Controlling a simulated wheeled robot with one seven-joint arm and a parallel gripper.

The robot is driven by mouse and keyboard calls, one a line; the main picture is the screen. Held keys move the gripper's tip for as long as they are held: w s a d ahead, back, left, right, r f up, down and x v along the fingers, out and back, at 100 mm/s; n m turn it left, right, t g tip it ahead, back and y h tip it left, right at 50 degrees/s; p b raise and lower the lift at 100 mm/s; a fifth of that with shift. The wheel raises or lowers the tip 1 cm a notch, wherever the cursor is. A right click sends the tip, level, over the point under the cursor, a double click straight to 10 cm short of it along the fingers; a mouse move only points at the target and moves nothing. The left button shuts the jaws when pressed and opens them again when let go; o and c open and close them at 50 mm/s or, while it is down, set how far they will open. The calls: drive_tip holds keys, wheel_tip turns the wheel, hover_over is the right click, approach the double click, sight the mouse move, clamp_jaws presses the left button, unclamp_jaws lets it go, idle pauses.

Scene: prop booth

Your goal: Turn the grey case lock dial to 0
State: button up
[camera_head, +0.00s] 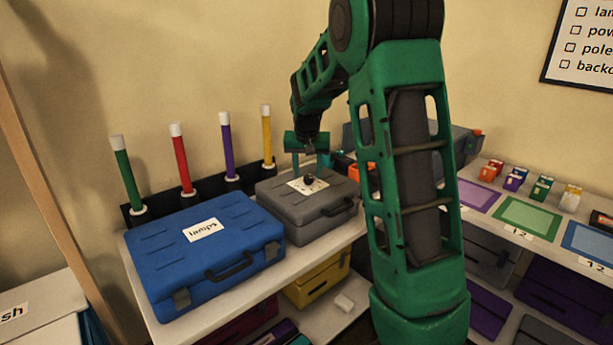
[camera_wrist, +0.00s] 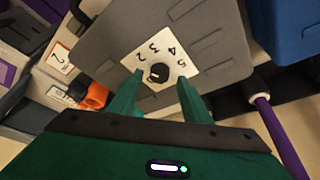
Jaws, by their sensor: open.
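The grey case (camera_head: 318,228) lies closed on the shelf top, to the right of the blue case. It fills much of the wrist view (camera_wrist: 215,35). A white plate on its lid carries the black round dial (camera_head: 308,179). In the wrist view the dial (camera_wrist: 158,71) has a short white mark on its left side, and the numbers 2, 3, 4 and 5 show beyond it. No 0 shows there. My gripper (camera_head: 310,163) points down over the dial. Its open green fingers (camera_wrist: 160,80) stand on either side of the dial; contact cannot be told.
The blue case (camera_head: 200,255) labelled "lamps" stands close on the left. Upright coloured tubes (camera_head: 228,145) stand in a dark rack along the wall. An orange thing (camera_head: 360,172) lies beside the grey case, also in the wrist view (camera_wrist: 96,96). A table with coloured mats (camera_head: 528,218) is on the right.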

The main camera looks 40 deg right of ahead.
drive_tip(key=shift+x, duration=0.85)
drive_tip(key=c, duration=1)
